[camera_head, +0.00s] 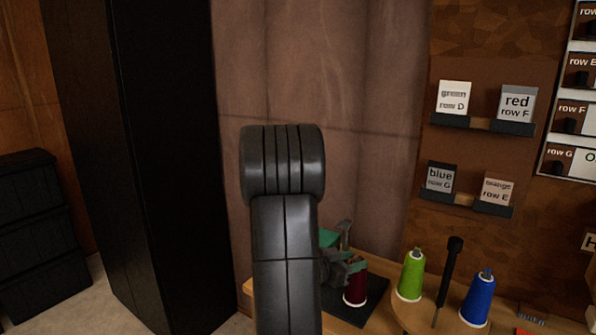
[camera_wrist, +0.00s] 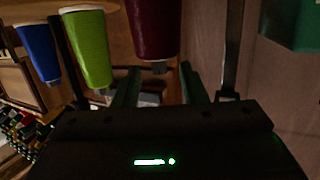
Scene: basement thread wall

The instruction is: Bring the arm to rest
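My arm rises in the middle of the head view and hides part of the table behind it. My gripper (camera_head: 345,270) shows just right of the arm, low over the table and beside a dark red thread spool (camera_head: 355,289). In the wrist view, my gripper (camera_wrist: 160,88) has its fingers spread apart. The dark red spool (camera_wrist: 153,28) shows beyond them with its narrow tip toward the gripper, and nothing appears clamped. In the head view the spool stands upright on a dark mat (camera_head: 374,309).
A green spool (camera_head: 411,275) and a blue spool (camera_head: 479,299) stand to the right, with a black upright rod (camera_head: 448,275) between them. Small shelves with labelled cards (camera_head: 454,97) hang on the wall. A tall black cabinet (camera_head: 170,150) stands left; black boxes (camera_head: 35,235) are stacked beyond it.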

